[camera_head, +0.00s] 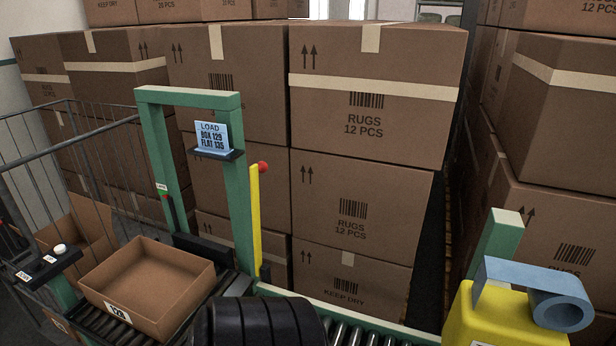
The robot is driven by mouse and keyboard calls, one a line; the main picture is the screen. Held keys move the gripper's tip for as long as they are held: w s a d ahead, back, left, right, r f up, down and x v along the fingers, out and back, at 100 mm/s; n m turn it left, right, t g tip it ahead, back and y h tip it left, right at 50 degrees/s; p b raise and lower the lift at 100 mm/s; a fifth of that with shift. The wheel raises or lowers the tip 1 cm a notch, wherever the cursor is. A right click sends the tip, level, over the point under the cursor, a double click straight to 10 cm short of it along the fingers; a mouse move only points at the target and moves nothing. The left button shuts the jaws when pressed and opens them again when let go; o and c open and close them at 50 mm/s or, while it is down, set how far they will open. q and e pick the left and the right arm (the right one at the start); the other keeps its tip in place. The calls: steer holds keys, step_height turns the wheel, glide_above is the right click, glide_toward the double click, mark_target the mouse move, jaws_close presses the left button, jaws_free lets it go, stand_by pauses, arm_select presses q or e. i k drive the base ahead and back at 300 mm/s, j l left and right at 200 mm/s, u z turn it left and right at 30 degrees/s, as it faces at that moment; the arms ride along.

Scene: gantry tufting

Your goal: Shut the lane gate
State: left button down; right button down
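A yellow upright bar (255,222) with a red knob (263,167) at its top stands beside the right post of a green frame (238,185); it looks like the lane gate, standing upright. The green frame spans the roller conveyor (344,330). The bar's lower end is close to the conveyor's edge, and its pivot is not clear. Neither of my grippers is in view.
An open cardboard box (150,278) labelled 128 sits on the conveyor at left. A black ribbed cylinder (265,322) lies in front. A yellow block (490,318) with a blue roll (560,300) is at right. Stacked cartons (365,205) fill the back; a wire cage (30,165) stands left.

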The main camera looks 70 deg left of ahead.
mark_target(262, 167)
steer(key=u, duration=3)
